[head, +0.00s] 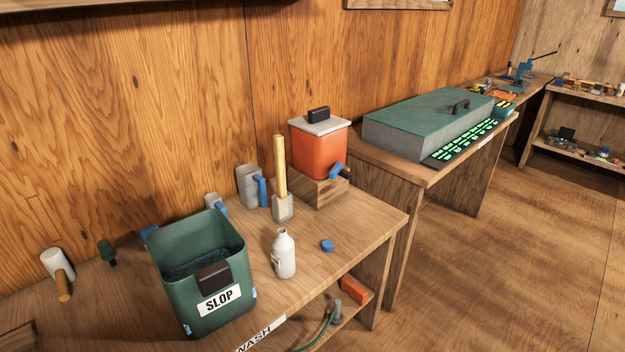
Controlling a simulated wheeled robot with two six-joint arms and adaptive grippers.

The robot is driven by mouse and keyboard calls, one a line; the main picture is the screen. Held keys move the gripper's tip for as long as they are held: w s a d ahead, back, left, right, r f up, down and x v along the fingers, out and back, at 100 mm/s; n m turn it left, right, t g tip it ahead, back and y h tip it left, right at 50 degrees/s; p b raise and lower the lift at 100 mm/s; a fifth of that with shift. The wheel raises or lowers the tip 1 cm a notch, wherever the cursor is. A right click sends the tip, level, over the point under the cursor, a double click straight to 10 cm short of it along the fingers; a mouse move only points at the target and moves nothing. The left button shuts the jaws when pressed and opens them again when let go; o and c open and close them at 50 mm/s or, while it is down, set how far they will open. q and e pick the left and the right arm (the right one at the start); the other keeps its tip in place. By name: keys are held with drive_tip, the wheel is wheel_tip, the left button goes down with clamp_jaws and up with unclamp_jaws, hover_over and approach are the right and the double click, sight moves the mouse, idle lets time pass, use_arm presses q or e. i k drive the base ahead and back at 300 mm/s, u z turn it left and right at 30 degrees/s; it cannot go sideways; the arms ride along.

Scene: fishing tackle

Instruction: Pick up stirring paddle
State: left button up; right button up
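What looks like the stirring paddle (280,166) is a long, pale yellow wooden piece. It stands upright with its lower end at a small grey block or holder (283,208) on the wash bench. I cannot tell whether the grey part is a holder or part of the paddle. The paddle stands left of the orange tank and behind the white bottle. Neither of my grippers is in view.
A green SLOP bucket (200,244), grey jug (250,186), white bottle (284,254), blue cap (327,246) and orange tank (319,152) on a wooden block surround it. A wooden-handled white tool (58,266) lies left. The bench's front right is clear.

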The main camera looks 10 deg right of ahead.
sight(279, 139)
drive_tip(key=z, duration=0.5)
drive_tip(key=k, duration=0.6)
drive_tip(key=z, duration=0.15)
drive_tip(key=i, duration=1)
drive_tip(key=u, duration=0.75)
